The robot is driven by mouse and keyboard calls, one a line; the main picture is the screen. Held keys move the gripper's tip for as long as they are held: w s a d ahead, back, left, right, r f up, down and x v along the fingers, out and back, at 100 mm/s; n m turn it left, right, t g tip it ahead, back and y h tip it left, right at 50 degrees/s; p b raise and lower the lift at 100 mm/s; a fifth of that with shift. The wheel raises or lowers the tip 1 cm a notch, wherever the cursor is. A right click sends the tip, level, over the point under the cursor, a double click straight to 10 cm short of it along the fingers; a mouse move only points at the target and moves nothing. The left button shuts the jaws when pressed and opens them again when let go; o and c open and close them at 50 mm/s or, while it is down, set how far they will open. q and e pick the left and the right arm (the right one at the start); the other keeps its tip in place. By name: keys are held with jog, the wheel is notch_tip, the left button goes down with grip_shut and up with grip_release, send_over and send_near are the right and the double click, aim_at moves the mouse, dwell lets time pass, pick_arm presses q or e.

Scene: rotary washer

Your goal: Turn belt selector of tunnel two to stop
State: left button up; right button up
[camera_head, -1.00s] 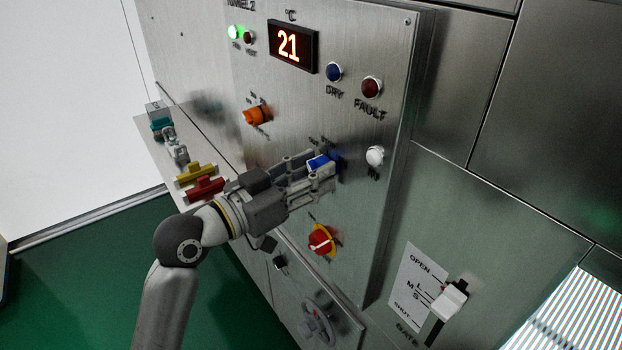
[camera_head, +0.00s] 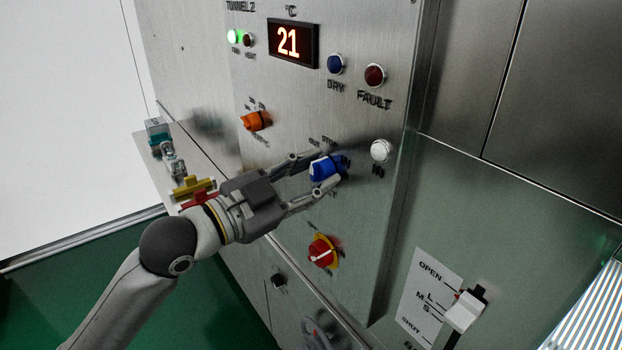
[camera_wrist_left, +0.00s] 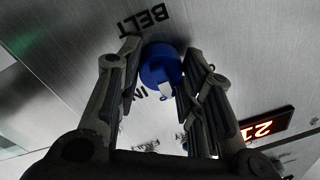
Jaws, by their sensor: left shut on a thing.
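The belt selector is a blue knob (camera_head: 321,169) on the steel panel, below the display in the head view. The left wrist view shows the blue knob (camera_wrist_left: 160,64) with a white mark on its side, and an upside-down BELT label (camera_wrist_left: 146,19) beyond it. My left gripper (camera_head: 331,167) is shut on the knob, one finger above it and one below in the head view. In the left wrist view my left gripper (camera_wrist_left: 163,52) has a finger on each side of the knob. The lettering around the knob is partly hidden by the fingers. My right gripper is not in view.
An orange knob (camera_head: 256,121) is up and left of my gripper, and a red knob on yellow (camera_head: 321,252) is below it. A white button (camera_head: 381,150) is close on the right. A gate lever (camera_head: 465,310) is at lower right. Yellow and red handles (camera_head: 192,187) are behind my wrist.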

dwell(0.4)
pick_arm(q)
jog(key=o, duration=1)
jog(key=shift+o, duration=0.2)
jog(key=v, duration=1.2)
